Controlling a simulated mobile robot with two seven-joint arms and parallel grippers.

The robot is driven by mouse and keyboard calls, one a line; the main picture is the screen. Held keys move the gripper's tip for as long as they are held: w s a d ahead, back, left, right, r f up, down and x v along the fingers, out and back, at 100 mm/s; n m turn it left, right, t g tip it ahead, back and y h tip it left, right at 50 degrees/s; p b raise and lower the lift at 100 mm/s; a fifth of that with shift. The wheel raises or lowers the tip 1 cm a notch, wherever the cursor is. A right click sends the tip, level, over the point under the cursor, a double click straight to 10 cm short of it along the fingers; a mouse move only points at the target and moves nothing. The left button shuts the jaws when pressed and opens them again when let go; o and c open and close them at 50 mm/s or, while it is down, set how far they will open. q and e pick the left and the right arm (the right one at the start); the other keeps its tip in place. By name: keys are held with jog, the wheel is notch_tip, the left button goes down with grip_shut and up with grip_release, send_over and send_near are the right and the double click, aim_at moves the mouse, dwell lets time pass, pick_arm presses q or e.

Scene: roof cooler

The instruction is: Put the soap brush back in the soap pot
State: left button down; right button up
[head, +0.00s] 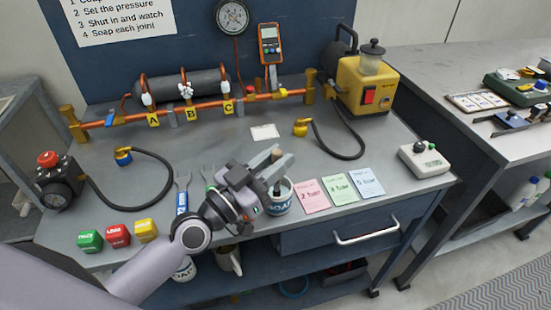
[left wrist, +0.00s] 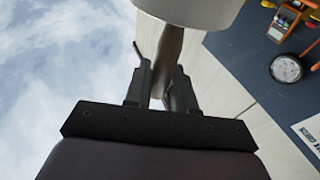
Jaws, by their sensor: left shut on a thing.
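The soap pot (head: 281,204) is a white tub with a dark blue label, standing near the bench's front edge. My left gripper (head: 268,172) is just above and behind it and hides part of its rim. In the left wrist view the gripper (left wrist: 160,88) is shut on the dark handle of the soap brush (left wrist: 170,45). A wide pale part at the top of that view is cut off by the frame. In the head view the brush is mostly hidden by the fingers; whether it touches the pot I cannot tell. My right gripper is not in view.
Pink, green and blue cards (head: 339,189) lie right of the pot. Wrenches (head: 182,193) lie left of it; green, red and yellow blocks (head: 118,235) stand at the front left. A pipe rig (head: 190,113) and yellow pump (head: 366,87) stand behind.

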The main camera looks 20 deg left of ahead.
pick_arm(q)
jog(key=shift+f, duration=0.4)
jog(key=c, duration=0.9)
grip_release()
jog(key=shift+o, duration=0.2)
